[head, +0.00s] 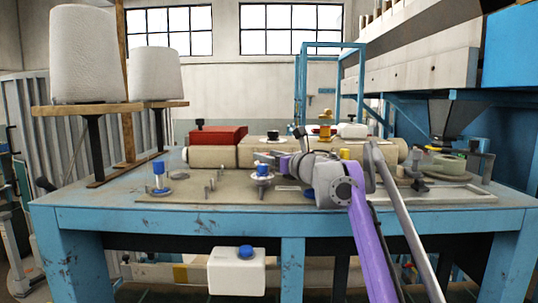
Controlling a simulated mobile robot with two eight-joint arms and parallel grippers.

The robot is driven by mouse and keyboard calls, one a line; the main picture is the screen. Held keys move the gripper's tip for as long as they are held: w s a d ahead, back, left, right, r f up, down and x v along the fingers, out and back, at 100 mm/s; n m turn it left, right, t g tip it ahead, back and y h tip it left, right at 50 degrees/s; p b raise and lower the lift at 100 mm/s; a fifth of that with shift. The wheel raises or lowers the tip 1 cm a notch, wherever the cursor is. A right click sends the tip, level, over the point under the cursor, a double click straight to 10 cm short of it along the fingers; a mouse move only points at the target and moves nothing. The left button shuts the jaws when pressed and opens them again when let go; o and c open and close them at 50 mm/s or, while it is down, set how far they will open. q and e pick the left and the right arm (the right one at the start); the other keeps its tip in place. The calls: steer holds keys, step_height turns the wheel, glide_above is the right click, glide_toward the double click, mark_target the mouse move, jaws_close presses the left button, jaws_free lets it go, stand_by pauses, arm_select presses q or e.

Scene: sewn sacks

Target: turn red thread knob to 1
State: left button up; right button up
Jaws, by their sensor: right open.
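A blue table (140,217) carries the sewing machine parts. My left gripper is out of view.
Two large white thread cones (85,55) stand on a wooden rack at the left. A beige roller (212,157) lies across the back of the table. A white canister (236,274) with a blue cap is below the tabletop. The table's front left is fairly clear.

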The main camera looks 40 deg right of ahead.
jaws_close()
stand_by(0.3)
steer(key=shift+a+r+m+h, duration=0.15)
steer(key=shift+m+h, duration=0.35)
steer(key=shift+h, duration=0.6)
jaws_free()
